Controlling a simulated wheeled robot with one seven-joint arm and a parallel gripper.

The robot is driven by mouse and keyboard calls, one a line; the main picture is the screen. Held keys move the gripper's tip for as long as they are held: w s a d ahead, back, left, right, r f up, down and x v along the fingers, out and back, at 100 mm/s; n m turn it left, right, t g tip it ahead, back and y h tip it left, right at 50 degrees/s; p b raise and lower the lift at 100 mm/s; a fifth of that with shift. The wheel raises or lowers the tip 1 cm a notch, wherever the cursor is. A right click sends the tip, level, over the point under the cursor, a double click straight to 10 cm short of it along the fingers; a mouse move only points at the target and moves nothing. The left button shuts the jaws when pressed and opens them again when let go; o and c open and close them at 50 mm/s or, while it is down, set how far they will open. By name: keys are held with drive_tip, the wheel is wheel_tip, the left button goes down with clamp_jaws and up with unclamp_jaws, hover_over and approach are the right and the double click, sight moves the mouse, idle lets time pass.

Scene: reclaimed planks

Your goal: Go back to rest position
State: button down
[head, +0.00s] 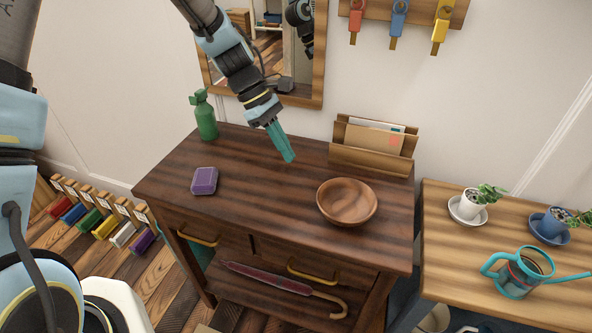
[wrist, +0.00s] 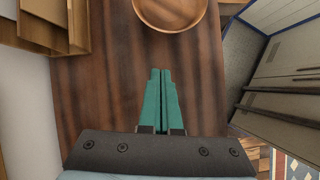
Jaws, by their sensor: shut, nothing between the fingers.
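My gripper (head: 289,157) is shut and empty, its teal fingers pointing down above the dark wooden console table (head: 265,180). It hangs between the green spray bottle and the wooden bowl and appears clear of both. In the wrist view the two fingers (wrist: 161,72) lie together with nothing between them. The round wooden bowl (head: 347,203) stands empty on the table's right part, and its rim shows at the top of the wrist view (wrist: 170,27).
A green spray bottle (head: 204,115), a purple block (head: 204,181) and a wooden letter holder (head: 372,162) stand on the table. A mirror (head: 316,95) hangs behind my arm. A lighter table (head: 445,235) at right holds potted plants and a teal watering can (head: 520,280).

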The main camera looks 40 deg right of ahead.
drive_tip(key=shift+v, duration=0.8)
drive_tip(key=w+a+r+m+t, duration=0.15)
drive_tip(key=w+a, duration=0.35)
drive_tip(key=a, duration=0.6)
drive_tip(key=w+a+r+m+t, duration=0.1)
drive_tip(key=w+a+r+t, duration=0.3)
drive_tip(key=a, duration=0.7)
drive_tip(key=s+a+r+m+t+y, duration=0.1)
drive_tip(key=a+m+t+y, duration=0.1)
drive_tip(key=a, duration=1.6)
drive_tip(key=shift+s+m, duration=0.3)
drive_tip(key=shift+m, duration=0.35)
drive_tip(key=shift+a+r, duration=0.1)
